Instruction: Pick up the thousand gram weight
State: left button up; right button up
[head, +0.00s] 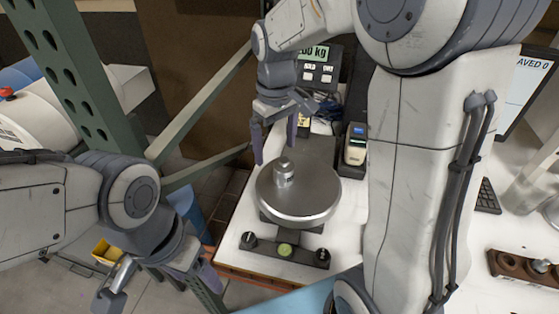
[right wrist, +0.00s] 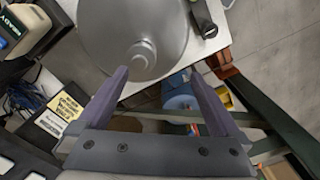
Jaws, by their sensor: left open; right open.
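The weight (head: 284,176), a small metal cylinder with a knob on top, stands upright on the round metal pan (head: 300,205) of a scale. No marking is readable on it. My right gripper (head: 275,155) points down, open and empty, just above and behind the weight. In the right wrist view, the weight (right wrist: 141,56) lies just beyond the fingertips (right wrist: 157,75), nearer the left finger. I see no contact. My left gripper (head: 160,285) is open and empty at the lower left, away from the scale.
A scale display (head: 318,70) stands behind the pan. A small yellow and grey device (head: 356,145) is to its right. A green metal frame (head: 85,80) rises on the left. A brown holder (head: 520,266) sits at the right on the white table.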

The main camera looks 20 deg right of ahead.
aim_at(284, 169)
jog(key=w+d, duration=0.1)
jog(key=d+f, duration=0.1)
jog(key=d, duration=0.1)
jog(key=shift+w+m, duration=0.3)
jog(key=shift+w, duration=0.1)
notch_tip(284, 169, down, 4)
jog(key=shift+r+p, duration=0.25)
jog(key=shift+p, duration=0.1)
notch_tip(284, 169, down, 5)
jog(key=shift+a+r+p, duration=0.1)
jog(key=shift+p, duration=0.8)
jog(key=shift+f, duration=0.6)
grip_shut()
jog(key=shift+r, duration=0.1)
